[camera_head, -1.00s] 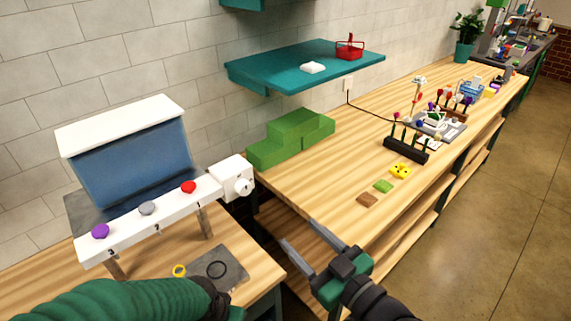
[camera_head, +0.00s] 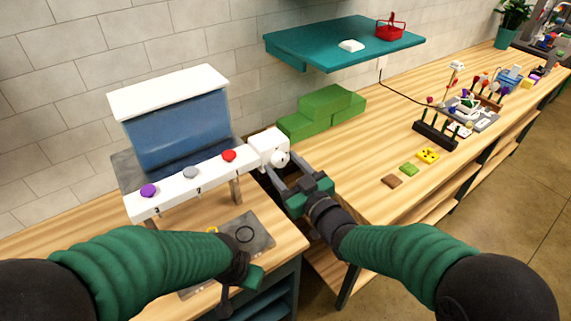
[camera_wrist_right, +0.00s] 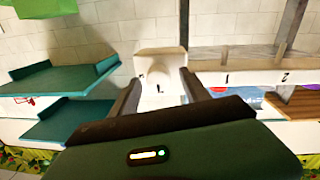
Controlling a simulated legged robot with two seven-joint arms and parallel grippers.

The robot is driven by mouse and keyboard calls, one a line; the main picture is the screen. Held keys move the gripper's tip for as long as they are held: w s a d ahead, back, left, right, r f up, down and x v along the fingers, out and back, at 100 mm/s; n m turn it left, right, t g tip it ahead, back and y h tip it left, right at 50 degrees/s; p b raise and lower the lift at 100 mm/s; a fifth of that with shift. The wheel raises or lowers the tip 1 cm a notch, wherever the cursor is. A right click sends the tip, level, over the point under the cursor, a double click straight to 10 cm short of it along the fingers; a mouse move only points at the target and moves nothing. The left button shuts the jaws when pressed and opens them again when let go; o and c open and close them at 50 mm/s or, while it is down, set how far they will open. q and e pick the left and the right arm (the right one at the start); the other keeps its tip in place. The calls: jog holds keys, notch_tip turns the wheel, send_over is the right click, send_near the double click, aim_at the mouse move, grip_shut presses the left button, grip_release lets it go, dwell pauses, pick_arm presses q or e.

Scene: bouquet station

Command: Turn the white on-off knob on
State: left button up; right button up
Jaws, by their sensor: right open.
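The white on-off knob (camera_head: 280,159) is on the front of a white box (camera_head: 266,143) at the right end of the white panel. My right gripper (camera_head: 281,168) is open, with its two grey fingers reaching toward the knob from the front. In the right wrist view the knob (camera_wrist_right: 156,84) shows between the two spread fingers (camera_wrist_right: 158,92); whether either finger touches it I cannot tell. My left gripper (camera_head: 243,275) is low in the head view, over the near bench. Its fingers are not clear enough to judge.
The panel (camera_head: 190,184) carries a purple, a grey and a red button. A dark mat (camera_head: 262,236) with a black ring lies below it. Green blocks (camera_head: 322,112) stand right of the box, under a teal shelf (camera_head: 330,46). Small coloured tiles (camera_head: 409,170) lie on the right bench.

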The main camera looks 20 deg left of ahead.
jog(key=shift+w+a+f, duration=0.1)
jog(key=shift+a, duration=0.2)
jog(key=shift+c, duration=0.4)
jog(key=shift+d, duration=0.45)
jog(key=c, duration=0.7)
grip_shut()
